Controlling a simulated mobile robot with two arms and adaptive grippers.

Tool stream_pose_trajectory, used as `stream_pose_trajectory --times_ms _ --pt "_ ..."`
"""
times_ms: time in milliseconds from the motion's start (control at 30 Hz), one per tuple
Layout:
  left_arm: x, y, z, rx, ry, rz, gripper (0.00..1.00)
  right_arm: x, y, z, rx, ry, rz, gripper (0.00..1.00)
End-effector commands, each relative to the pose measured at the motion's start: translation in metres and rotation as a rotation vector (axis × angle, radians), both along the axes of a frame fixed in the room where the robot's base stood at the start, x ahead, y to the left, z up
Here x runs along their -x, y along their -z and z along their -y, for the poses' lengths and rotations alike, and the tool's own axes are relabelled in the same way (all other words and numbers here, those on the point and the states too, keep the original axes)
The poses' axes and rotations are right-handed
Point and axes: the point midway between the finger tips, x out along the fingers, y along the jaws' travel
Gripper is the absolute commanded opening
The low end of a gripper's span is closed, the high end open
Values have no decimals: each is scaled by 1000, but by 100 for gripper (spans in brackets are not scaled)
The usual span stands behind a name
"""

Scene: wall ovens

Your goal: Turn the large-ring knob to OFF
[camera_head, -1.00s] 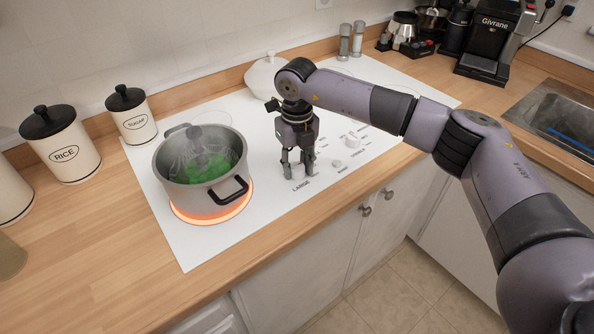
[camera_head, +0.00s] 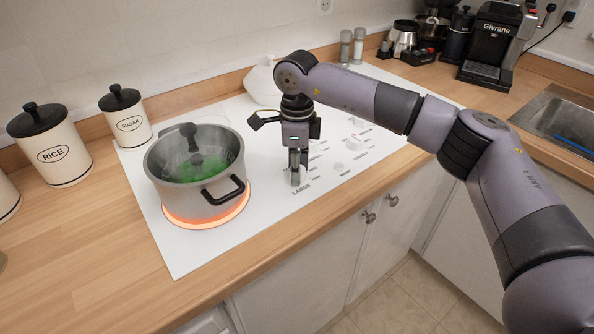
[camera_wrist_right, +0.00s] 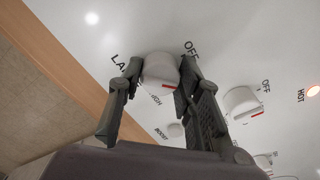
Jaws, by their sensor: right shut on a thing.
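The large-ring knob (camera_wrist_right: 160,69) is a white round knob beside the partly hidden LARGE label (camera_head: 302,191). My right gripper (camera_head: 297,181) points down at it from above, with one finger on each side. In the right wrist view the gripper (camera_wrist_right: 158,80) is shut on the knob. The OFF mark (camera_wrist_right: 192,48) lies just beside the right finger. The large ring (camera_head: 207,221) glows orange under the pot. My left gripper is out of view.
Other white knobs (camera_wrist_right: 240,102) sit to the right. A white lidded dish (camera_head: 262,82) is behind. Canisters (camera_head: 52,150) stand at the left.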

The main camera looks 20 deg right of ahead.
Motion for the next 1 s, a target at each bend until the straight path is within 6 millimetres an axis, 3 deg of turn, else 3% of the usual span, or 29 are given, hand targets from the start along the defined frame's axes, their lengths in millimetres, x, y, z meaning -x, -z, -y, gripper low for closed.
stream_pose_trajectory --times_ms 600,1000 --pt "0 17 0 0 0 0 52 -1 -1 0 -2 -552 5 4" --pt "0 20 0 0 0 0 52 -1 -2 0 -1 -750 4 4"
